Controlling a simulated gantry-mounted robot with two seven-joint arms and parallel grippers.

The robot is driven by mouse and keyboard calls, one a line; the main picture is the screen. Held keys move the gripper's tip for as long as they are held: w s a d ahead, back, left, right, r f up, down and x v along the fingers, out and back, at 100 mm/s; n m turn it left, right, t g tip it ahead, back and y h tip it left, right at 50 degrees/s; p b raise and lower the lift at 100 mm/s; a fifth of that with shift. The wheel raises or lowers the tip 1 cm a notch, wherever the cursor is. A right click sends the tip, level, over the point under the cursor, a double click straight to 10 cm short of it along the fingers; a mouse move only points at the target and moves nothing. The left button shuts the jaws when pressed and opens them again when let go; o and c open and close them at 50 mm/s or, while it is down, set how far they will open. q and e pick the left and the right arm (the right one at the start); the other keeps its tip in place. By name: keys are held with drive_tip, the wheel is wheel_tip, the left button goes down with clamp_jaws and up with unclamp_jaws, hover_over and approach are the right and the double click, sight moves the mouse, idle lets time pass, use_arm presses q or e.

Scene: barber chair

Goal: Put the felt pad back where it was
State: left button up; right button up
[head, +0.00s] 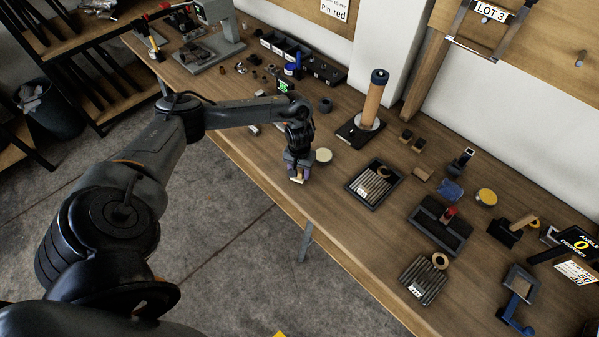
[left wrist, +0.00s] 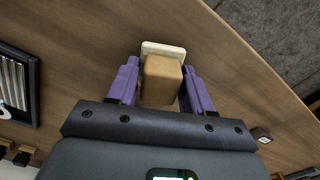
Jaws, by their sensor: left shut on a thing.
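My left gripper (head: 298,176) is above the near edge of the workbench, left of the dark tray. Its purple fingers are shut on a tan block with a pale cream layer at its far end, which looks like the felt pad (left wrist: 162,80). In the left wrist view the pad sits between the two fingers (left wrist: 160,88), with bare wood around it. In the head view only a small part of the pad shows below the fingers. I cannot tell if it touches the bench. My right gripper is not in view.
A round cream-topped tin (head: 323,155) stands close to the right of my left gripper. A dark tray with metal rods (head: 357,191) lies further right. A wooden post on a black base (head: 373,100) stands behind. The bench's front edge (head: 306,217) is near.

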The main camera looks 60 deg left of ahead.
use_arm(q)
drive_tip(key=shift+f, duration=0.4)
drive_tip(key=o, duration=1)
drive_tip(key=shift+f, duration=0.1)
